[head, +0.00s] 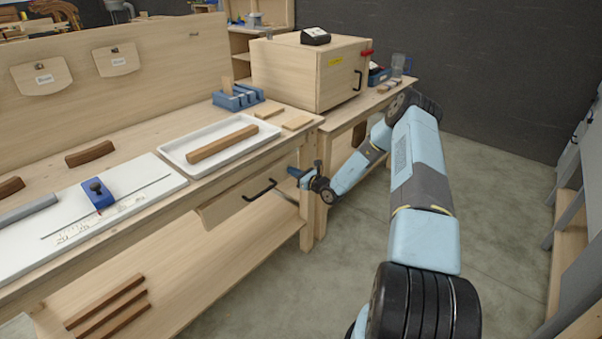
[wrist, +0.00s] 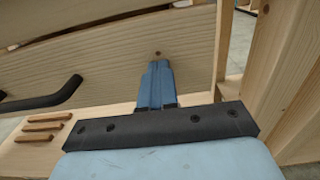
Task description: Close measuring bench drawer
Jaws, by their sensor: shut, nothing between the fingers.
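The measuring bench (head: 210,180) has a pale wooden drawer (head: 228,203) under its top at the right end. Its dark bar handle (head: 260,190) shows on the front. The drawer's left end seems to stand a little proud of the bench; how far is hard to tell. My gripper (head: 291,172) is beside the bench's right front leg, right of the handle. In the wrist view, the shut, empty blue fingers (wrist: 158,68) point at the right part of the drawer front (wrist: 120,50). The handle (wrist: 45,97) is to their left. I cannot tell whether the fingertips touch the wood.
A white tray (head: 168,150) with a wooden bar lies on the bench top. A wooden cabinet (head: 295,75) stands behind to the right. Wooden strips (head: 105,305) lie on the lower shelf. The bench leg (wrist: 285,90) is close right of my fingers. Floor in front is clear.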

